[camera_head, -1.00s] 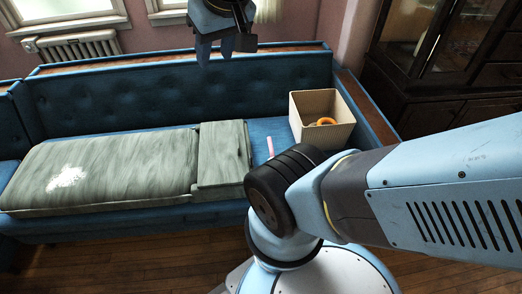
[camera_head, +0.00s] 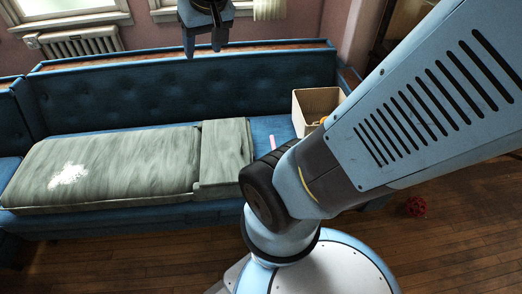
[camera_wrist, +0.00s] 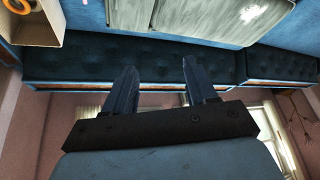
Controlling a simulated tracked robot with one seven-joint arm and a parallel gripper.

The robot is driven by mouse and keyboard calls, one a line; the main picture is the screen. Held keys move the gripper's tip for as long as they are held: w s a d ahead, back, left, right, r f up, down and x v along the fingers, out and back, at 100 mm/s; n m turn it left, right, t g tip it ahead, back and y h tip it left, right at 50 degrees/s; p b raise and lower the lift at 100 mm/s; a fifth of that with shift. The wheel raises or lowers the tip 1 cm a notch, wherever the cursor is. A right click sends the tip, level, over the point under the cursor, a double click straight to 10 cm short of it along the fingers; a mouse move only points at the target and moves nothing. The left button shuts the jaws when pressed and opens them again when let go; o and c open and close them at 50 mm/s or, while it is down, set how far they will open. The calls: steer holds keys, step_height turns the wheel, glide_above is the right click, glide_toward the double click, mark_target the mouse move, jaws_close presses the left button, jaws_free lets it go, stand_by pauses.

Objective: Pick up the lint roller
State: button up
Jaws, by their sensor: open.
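A thin pink stick-like thing (camera_head: 273,142), perhaps the lint roller's handle, lies on the blue sofa seat between the green cushion and the cream box in the head view. Its lower end is hidden behind my arm, so I cannot tell its full shape. My gripper (camera_head: 203,50) is open and empty, high in front of the sofa back, well away from the pink thing. In the wrist view my gripper (camera_wrist: 157,66) shows two spread fingers with nothing between them.
A cream box (camera_head: 312,103) holding an orange ring (camera_wrist: 18,5) stands at the sofa's right end, partly behind my arm. A green cushion (camera_head: 110,165) with a white patch covers much of the seat. A red object (camera_head: 416,206) lies on the wooden floor.

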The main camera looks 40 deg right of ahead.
steer(key=w+d+f+m+g+h, duration=0.1)
steer(key=w+d+f+m, duration=0.1)
steer(key=w+d+f, duration=0.55)
steer(key=w+d+f+m, duration=0.15)
steer(key=w+f, duration=0.25)
steer(key=f, duration=0.6)
steer(key=w+d+f+m+g+h, duration=0.1)
steer(key=w+d+f, duration=0.45)
steer(key=f, duration=0.25)
steer(key=s+d+f+m+g+h, duration=0.1)
steer(key=s+d+f, duration=0.25)
steer(key=f, duration=0.65)
steer(key=s+d+f+m+h, duration=0.15)
steer(key=d+f, duration=0.35)
steer(key=f, duration=0.6)
steer(key=s+d+f+g, duration=0.1)
steer(key=s+d+f, duration=0.3)
steer(key=f, duration=0.6)
steer(key=shift+t, duration=0.3)
steer(key=shift+w+d+r+x, duration=0.1)
steer(key=shift+x, duration=2.25)
steer(key=shift+w+d+r+x, duration=0.1)
steer(key=shift+w+d+x, duration=0.05)
steer(key=shift+x, duration=2.2)
steer(key=shift+w+d+x, duration=0.1)
steer(key=shift+x, duration=2.25)
steer(key=shift+c, duration=0.4)
jaws_close()
steer(key=shift+r, duration=0.1)
